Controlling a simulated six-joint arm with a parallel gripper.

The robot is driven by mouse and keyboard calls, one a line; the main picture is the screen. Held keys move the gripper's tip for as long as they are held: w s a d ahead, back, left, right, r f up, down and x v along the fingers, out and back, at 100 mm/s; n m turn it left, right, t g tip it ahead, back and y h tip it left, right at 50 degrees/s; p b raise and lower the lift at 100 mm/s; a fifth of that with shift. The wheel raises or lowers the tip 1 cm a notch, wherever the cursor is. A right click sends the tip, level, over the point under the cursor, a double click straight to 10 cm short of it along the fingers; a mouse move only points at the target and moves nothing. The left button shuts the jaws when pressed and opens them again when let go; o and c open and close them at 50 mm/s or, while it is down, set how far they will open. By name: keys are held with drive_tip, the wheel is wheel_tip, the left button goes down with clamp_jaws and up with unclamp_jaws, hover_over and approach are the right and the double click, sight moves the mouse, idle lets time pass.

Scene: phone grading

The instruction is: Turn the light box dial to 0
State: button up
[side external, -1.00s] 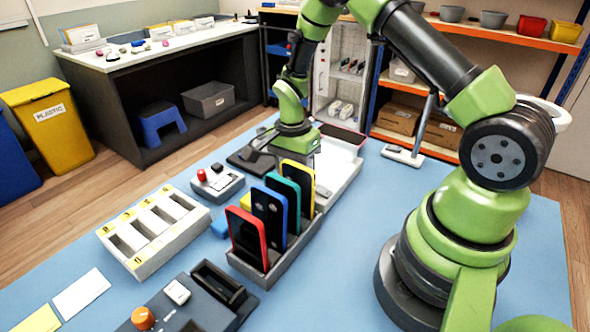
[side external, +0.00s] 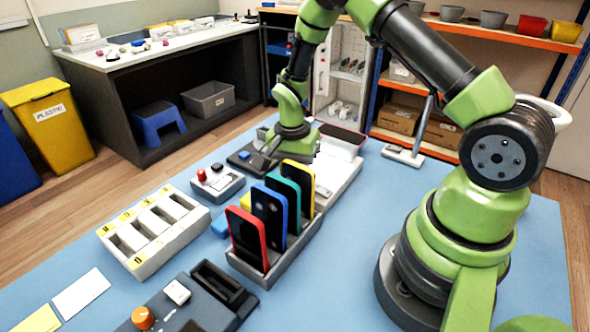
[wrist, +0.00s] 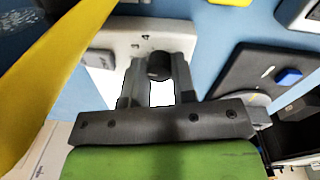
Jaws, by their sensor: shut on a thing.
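The light box (side external: 343,172) is a white slab behind the row of phones in the side view. In the wrist view its pale casing (wrist: 112,40) carries a small black dial (wrist: 158,66) near one edge, with a bright panel beside it. My gripper (wrist: 157,80) is shut on the dial, one finger on each side. In the side view my gripper's fingers and the dial are hidden behind the phones and my wrist.
A rack (side external: 248,268) of several upright phones stands close in front of my gripper; the yellow phone (wrist: 50,75) crosses the wrist view's left. A dark device with a blue button (wrist: 288,76) lies nearby. A red-edged phone (side external: 342,134) lies by the light box's far end.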

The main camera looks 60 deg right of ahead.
drive_tip(key=o, duration=0.9)
drive_tip(key=shift+r, duration=0.1)
drive_tip(key=r, duration=0.9)
drive_tip(key=shift+w+a+r, duration=0.1)
drive_tip(key=shift+w+r, duration=0.2)
drive_tip(key=shift+r, duration=0.1)
